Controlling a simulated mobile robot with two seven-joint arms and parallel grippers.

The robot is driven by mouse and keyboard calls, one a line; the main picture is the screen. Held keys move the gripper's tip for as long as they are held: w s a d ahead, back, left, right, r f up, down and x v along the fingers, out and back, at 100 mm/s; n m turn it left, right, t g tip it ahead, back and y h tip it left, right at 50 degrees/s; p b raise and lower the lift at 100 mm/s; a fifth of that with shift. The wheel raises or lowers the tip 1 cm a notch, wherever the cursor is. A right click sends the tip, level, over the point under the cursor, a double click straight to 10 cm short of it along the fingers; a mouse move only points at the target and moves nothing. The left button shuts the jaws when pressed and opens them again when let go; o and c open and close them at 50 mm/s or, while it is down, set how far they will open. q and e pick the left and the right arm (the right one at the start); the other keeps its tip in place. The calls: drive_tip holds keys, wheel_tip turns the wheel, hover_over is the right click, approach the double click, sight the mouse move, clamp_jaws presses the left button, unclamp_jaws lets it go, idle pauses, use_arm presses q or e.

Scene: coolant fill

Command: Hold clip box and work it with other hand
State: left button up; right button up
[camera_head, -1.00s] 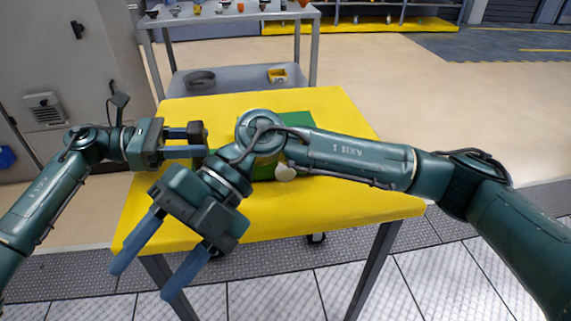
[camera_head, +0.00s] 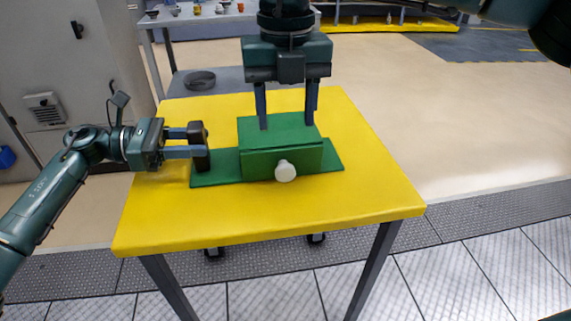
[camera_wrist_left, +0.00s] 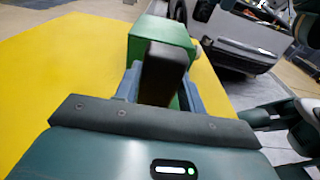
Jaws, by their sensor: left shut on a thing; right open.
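The green clip box (camera_head: 262,163) sits on its flat green base on the yellow table, with a round white knob (camera_head: 286,171) on its front face. A dark upright handle block (camera_head: 199,135) stands at the base's left end. My left gripper (camera_head: 190,143) is shut on this dark block; the block also shows between its fingers in the left wrist view (camera_wrist_left: 163,75). My right gripper (camera_head: 287,115) is open, fingers pointing down, over the top of the box toward its back. I cannot tell whether its fingers touch the box. The right gripper's far side is partly hidden.
The yellow table (camera_head: 365,185) is bare around the box, with free room at its front and right. A grey shelf cart (camera_head: 225,75) with small items stands behind. A grey cabinet (camera_head: 55,90) stands at the left.

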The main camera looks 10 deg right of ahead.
sight(286, 166)
wheel_tip(286, 166, down, 11)
drive_tip(key=shift+r, duration=0.1)
drive_tip(key=shift+c, duration=0.4)
clamp_jaws()
idle(0.4)
